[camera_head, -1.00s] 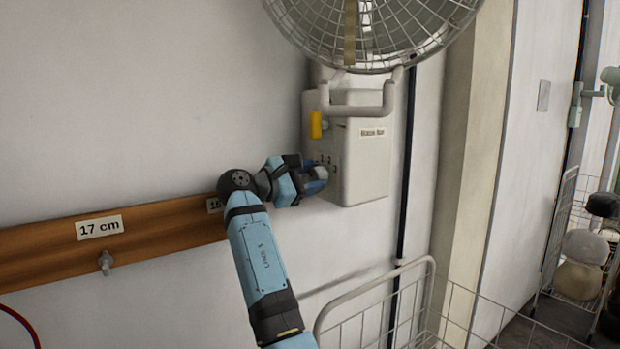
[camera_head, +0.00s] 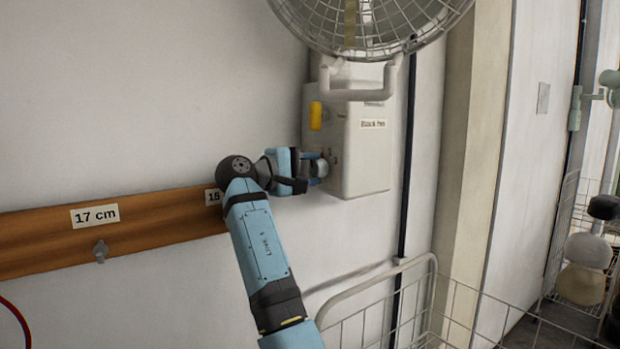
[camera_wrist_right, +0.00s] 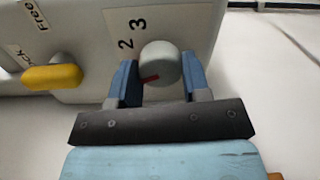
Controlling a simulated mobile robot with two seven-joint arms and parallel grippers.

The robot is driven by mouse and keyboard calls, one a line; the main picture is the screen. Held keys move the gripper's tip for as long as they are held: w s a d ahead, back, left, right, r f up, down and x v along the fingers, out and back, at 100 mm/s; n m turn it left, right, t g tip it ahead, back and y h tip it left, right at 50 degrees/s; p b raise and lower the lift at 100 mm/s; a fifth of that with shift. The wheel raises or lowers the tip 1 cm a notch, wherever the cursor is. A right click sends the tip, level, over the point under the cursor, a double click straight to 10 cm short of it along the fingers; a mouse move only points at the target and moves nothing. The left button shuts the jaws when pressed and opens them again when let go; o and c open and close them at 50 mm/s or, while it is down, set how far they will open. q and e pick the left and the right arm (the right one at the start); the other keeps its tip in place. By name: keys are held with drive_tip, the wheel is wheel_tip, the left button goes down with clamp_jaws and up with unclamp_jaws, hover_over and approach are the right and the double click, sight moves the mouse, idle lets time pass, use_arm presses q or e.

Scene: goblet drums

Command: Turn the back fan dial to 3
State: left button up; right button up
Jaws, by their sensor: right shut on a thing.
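The back fan's control box (camera_head: 365,160) is a pale box on the wall, labelled "Back fan". Its round grey dial (camera_wrist_right: 160,62) sticks out of the side face. A red mark on the dial's face lies toward the lower left in the right wrist view. The printed 2 and 3 show left and upper left of the dial; other numbers are hidden. My right gripper (camera_wrist_right: 163,85) has a blue finger on each side of the dial and is shut on it. In the head view the same gripper (camera_head: 312,167) reaches the box from the left. My left gripper is out of view.
A yellow lever (camera_wrist_right: 52,77) sits beside the dial, near a "Free" label. The caged fan (camera_head: 370,25) hangs above the box. A wooden rail (camera_head: 150,222) with a hook runs along the wall. A wire basket (camera_head: 425,290) stands below right.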

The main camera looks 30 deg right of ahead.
drive_tip(key=shift+f+m+b, duration=0.2)
drive_tip(key=shift+m+b, duration=0.35)
drive_tip(key=shift+m, duration=0.35)
drive_tip(key=m+b, duration=0.1)
drive_tip(key=m, duration=0.1)
drive_tip(key=shift+m+b, duration=0.35)
drive_tip(key=shift+m, duration=0.05)
drive_tip(key=m+b, duration=0.3)
drive_tip(key=m, duration=0.2)
drive_tip(key=shift+t, duration=0.3)
drive_tip(key=m+b, duration=0.2)
drive_tip(key=m, duration=0.1)
drive_tip(key=shift+m+b, duration=0.6)
drive_tip(key=shift+m, duration=1)
drive_tip(key=shift+b, duration=0.3)
